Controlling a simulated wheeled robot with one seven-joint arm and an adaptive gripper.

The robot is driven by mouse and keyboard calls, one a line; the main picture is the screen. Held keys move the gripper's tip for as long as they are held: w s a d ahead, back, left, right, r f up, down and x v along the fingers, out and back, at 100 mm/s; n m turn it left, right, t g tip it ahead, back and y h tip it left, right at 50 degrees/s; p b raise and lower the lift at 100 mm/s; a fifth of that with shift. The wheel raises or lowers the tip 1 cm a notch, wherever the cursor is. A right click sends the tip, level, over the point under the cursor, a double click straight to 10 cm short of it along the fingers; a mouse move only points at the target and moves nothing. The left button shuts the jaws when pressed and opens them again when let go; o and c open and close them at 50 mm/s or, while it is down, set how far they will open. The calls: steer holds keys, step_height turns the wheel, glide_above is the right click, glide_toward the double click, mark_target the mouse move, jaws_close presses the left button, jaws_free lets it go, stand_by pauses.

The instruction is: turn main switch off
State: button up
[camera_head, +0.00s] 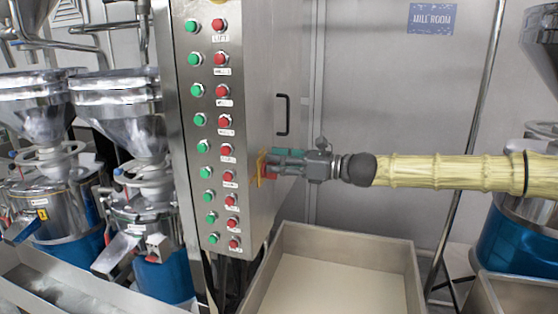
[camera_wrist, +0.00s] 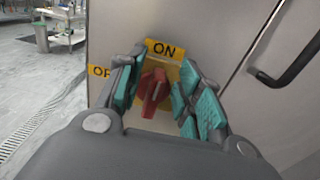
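The main switch is a red rotary knob (camera_wrist: 153,92) on a yellow plate on the side of the steel cabinet. An "ON" label (camera_wrist: 165,49) sits above it, and an orange label reading "OF", partly hidden, is to its left (camera_wrist: 99,72). The knob's handle stands close to upright, tilted slightly. My gripper (camera_wrist: 155,90) is open, with one teal-padded finger on each side of the knob; I cannot tell whether they touch it. In the head view my gripper (camera_head: 268,163) is at the cabinet's side face, covering most of the switch.
The cabinet front (camera_head: 205,130) carries rows of green and red buttons. A black door handle (camera_head: 283,115) is above my gripper. A steel bin (camera_head: 335,285) stands below my arm. Grinders with hoppers (camera_head: 120,120) are at left. A "MILL ROOM" sign (camera_head: 433,19) hangs on the back wall.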

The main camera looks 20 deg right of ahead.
jaws_close()
steer(key=shift+f+n+b, duration=0.15)
steer(key=shift+n+b, duration=0.15)
steer(key=shift+b, duration=0.35)
steer(key=n+b, duration=0.1)
steer(key=b, duration=0.2)
steer(key=n+b, duration=0.1)
steer(key=shift+s+a+f+n, duration=0.25)
steer(key=shift+s+n, duration=0.05)
steer(key=shift+s, duration=0.05)
steer(key=n+b, duration=0.3)
steer(key=b, duration=0.2)
steer(key=s+n+b, duration=0.1)
steer(key=n+b, duration=0.1)
steer(key=shift+s+a+f+n+b, duration=0.1)
steer(key=shift+a+f+n+b, duration=0.2)
steer(key=shift+a+f+b, duration=0.1)
steer(key=n+b, duration=0.1)
steer(key=b, duration=0.1)
steer(key=n+b, duration=0.2)
steer(key=f+n+b, duration=0.1)
steer(key=n+b, duration=0.1)
steer(key=b, duration=0.1)
steer(key=shift+s+a+f, duration=0.1)
steer(key=shift+s+a, duration=0.1)
steer(key=shift+s, duration=0.1)
steer(key=n+b, duration=0.4)
steer(key=shift+s+a+f, duration=0.1)
steer(key=shift+f, duration=0.2)
